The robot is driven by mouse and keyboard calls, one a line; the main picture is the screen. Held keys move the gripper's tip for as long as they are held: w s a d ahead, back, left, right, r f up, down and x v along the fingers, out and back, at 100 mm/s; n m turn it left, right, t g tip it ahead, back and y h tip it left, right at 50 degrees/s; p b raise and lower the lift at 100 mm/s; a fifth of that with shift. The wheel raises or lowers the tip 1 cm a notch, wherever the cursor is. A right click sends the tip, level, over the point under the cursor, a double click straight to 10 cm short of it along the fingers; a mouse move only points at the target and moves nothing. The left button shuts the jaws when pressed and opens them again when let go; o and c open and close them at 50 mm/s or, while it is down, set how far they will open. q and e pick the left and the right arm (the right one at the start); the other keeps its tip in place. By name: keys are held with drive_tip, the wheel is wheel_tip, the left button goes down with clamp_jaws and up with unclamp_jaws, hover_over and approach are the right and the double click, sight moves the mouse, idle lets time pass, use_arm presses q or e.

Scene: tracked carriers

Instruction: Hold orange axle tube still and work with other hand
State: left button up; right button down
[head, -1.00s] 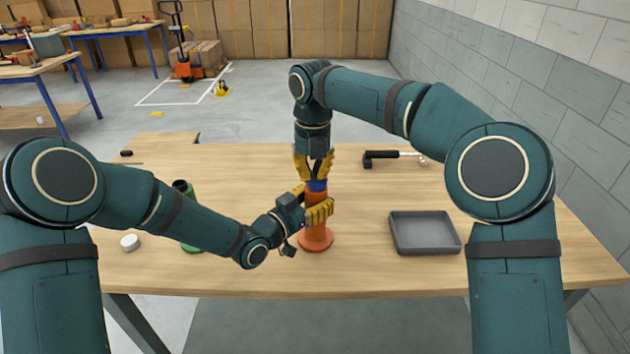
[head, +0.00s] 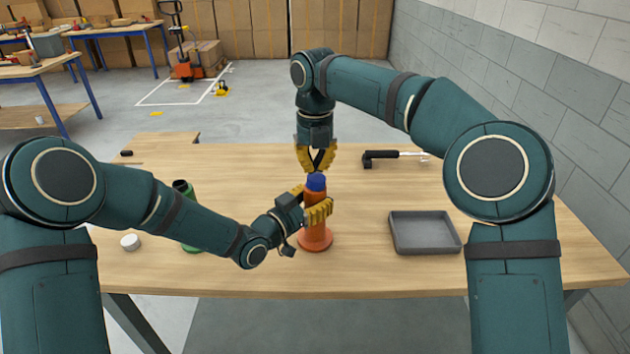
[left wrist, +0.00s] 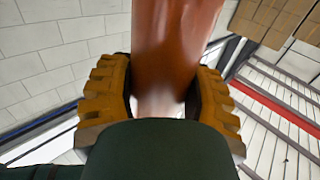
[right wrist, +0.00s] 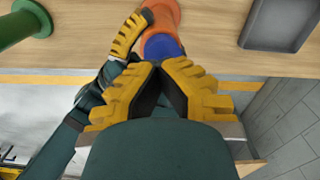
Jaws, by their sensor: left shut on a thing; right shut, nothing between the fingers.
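The orange axle tube (head: 314,236) stands upright on the table with its flared foot down. A blue cap (head: 316,182) sits at its top; whether it is a separate part I cannot tell. My left gripper (head: 317,207) is shut around the tube's upper part from the side. In the left wrist view the tube (left wrist: 172,45) fills the space between the yellow fingers. My right gripper (head: 316,170) points down just above the blue top, its fingertips together and empty. In the right wrist view the blue top (right wrist: 162,47) shows just beyond the closed fingertips (right wrist: 158,68).
A grey tray (head: 425,250) lies right of the tube. A black-handled tool (head: 385,155) lies behind. A green flanged part (head: 190,245) stands left, partly behind my left arm, with a white round piece (head: 130,242) farther left. The table (head: 360,270) is clear around the tube's front.

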drive_tip(key=shift+r, duration=1.75)
drive_tip(key=c, duration=1.7)
unclamp_jaws()
drive_tip(key=o, duration=0.4)
drive_tip(key=shift+r, duration=3.75)
